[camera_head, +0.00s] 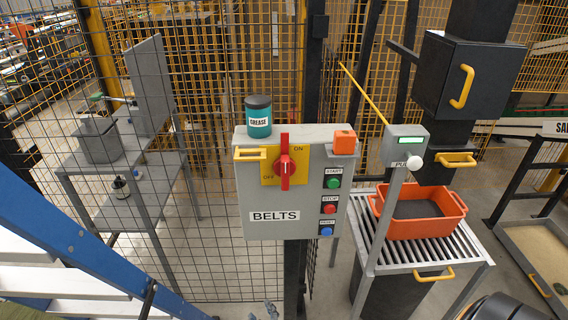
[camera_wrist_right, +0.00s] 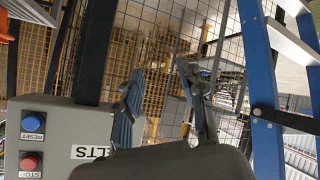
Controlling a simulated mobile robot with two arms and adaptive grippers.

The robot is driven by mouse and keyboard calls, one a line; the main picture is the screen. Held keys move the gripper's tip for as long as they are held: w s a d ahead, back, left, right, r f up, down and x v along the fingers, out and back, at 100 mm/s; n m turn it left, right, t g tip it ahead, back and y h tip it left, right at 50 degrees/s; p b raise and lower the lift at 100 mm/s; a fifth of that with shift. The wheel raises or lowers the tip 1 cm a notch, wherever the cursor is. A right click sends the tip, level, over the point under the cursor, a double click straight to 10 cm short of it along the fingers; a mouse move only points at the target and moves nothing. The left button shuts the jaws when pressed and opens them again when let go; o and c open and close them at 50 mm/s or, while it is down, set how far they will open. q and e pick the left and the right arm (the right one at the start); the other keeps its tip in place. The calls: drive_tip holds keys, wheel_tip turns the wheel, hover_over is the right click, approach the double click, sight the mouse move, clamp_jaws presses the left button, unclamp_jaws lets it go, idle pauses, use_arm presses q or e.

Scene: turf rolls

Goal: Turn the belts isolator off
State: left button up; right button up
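The belts isolator is a red rotary handle (camera_head: 285,162) on a yellow plate marked ON at upper right and OFF at lower left. The handle stands upright in the picture. It sits on the front of a grey box (camera_head: 256,195) labelled BELTS, whose lower part also shows upside down in the right wrist view (camera_wrist_right: 60,118). My right gripper (camera_wrist_right: 160,72) is open and empty, beside the box. In the head view only its fingertips (camera_head: 262,312) show at the bottom edge, below the box. The handle is out of the wrist view. My left gripper is not in view.
A teal grease tin (camera_head: 259,118) stands on the box. Green start, red stop and blue reset buttons (camera_head: 327,231) line its right side. A post with a grey scanner box (camera_head: 404,146) and an orange crate (camera_head: 418,226) stand right. A blue ladder (camera_head: 75,235) leans left. Mesh fence lies behind.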

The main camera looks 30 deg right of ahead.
wheel_tip(320, 180, up, 19)
drive_tip(key=d+m+t+h+p, duration=0.1)
drive_tip(key=m+t+h, duration=0.1)
drive_tip(key=m+t, duration=0.1)
drive_tip(key=m+t+h+p, duration=0.1)
drive_tip(key=m+h, duration=0.3)
drive_tip(key=m, duration=0.2)
approach(286, 175)
drive_tip(key=p+x, duration=0.2)
drive_tip(key=x, duration=0.2)
drive_tip(key=p+x, duration=0.1)
drive_tip(key=x, duration=0.3)
drive_tip(key=shift+w+r+p, duration=0.1)
drive_tip(key=shift+r+p, duration=0.1)
drive_tip(key=shift+p, duration=0.15)
drive_tip(key=shift+w+d+f+t, duration=0.15)
drive_tip(key=shift+w+d+t, duration=0.2)
drive_tip(key=shift+w, duration=0.3)
drive_tip(key=shift+c, duration=0.2)
clamp_jaws()
